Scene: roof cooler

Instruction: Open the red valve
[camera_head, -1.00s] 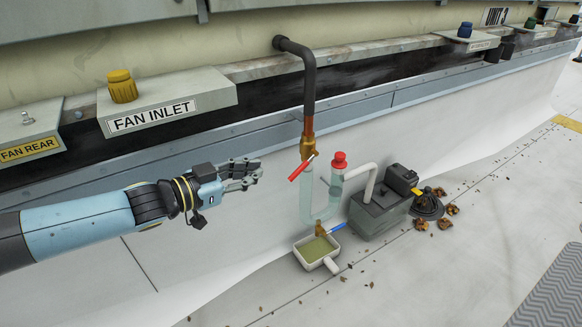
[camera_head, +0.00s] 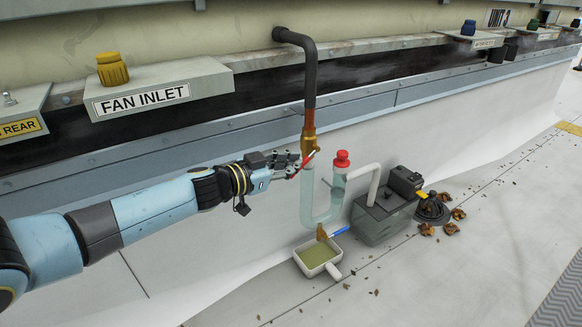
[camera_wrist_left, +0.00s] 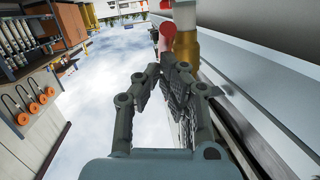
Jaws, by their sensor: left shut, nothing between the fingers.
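The red valve handle (camera_head: 304,163) sits on the brass fitting (camera_head: 309,128) below the dark bent pipe. It slants down to the left. My left gripper (camera_head: 296,160) is at the handle's left side, its fingers partly overlapping the handle in the head view. In the left wrist view the fingers of my left gripper (camera_wrist_left: 178,72) are closed together with nothing between them. The brass fitting (camera_wrist_left: 186,45) stands just beyond the fingertips there. Whether the fingers touch the handle I cannot tell. My right gripper is not in view.
A clear U-shaped trap (camera_head: 309,200) with a red cap (camera_head: 342,158) hangs below the fitting. A blue-handled tap (camera_head: 340,231) sits above a shallow pan (camera_head: 318,257). A grey pump box (camera_head: 383,213) stands to the right. The FAN INLET box (camera_head: 160,88) is at upper left.

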